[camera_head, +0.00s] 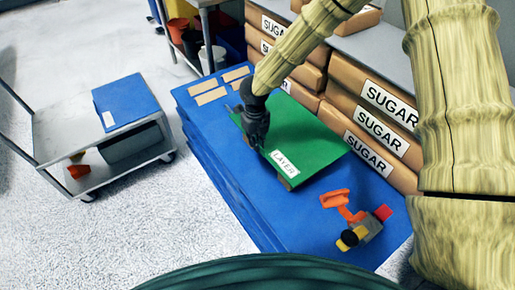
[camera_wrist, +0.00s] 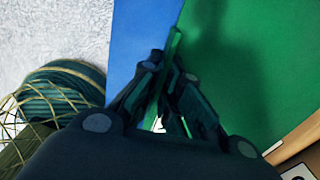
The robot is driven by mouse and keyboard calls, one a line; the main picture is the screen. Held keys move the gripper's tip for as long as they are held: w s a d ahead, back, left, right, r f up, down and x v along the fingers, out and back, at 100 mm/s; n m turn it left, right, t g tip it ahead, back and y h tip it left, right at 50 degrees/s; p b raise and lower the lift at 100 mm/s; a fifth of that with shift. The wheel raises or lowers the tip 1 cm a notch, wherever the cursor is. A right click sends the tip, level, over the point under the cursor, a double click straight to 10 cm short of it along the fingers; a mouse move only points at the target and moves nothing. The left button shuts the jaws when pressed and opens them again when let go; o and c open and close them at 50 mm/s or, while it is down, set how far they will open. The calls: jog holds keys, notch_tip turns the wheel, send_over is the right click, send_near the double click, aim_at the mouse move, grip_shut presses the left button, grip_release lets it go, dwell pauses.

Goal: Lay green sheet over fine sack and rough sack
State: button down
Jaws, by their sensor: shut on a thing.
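The green sheet (camera_head: 308,139), with a white label reading LAYER, is spread over the blue surface. My gripper (camera_head: 256,137) is at its left edge. In the wrist view the fingers (camera_wrist: 172,105) are shut on the edge of the green sheet (camera_wrist: 255,65), which stands up between them. A small brown part (camera_head: 285,183) shows under the sheet's front corner; I cannot tell whether it is a sack. A brown edge with a white label (camera_wrist: 298,142) also shows at the wrist view's lower right. I cannot make out which sacks are the fine and rough ones.
The blue stack (camera_head: 215,150) has tan strips (camera_head: 208,96) at its far left and an orange, yellow and red tool (camera_head: 362,228) at its front right. Brown SUGAR sacks (camera_head: 345,98) are stacked behind. A grey cart (camera_head: 65,135) stands left, across open floor.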

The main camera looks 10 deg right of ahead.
jog(key=shift+d+f+b, duration=0.15)
jog(key=shift+f+b, duration=0.05)
jog(key=shift+f, duration=0.7)
jog(key=shift+d+f+b, duration=0.1)
jog(key=shift+f+b, duration=0.05)
jog(key=shift+f, duration=1.35)
jog(key=c, duration=1.6)
grip_release()
jog(key=shift+c, duration=0.2)
jog(key=shift+r, duration=0.1)
notch_tip(320, 180, up, 13)
jog(key=shift+a+r+p, duration=0.1)
jog(key=shift+a+p, duration=0.05)
jog(key=shift+p, duration=0.8)
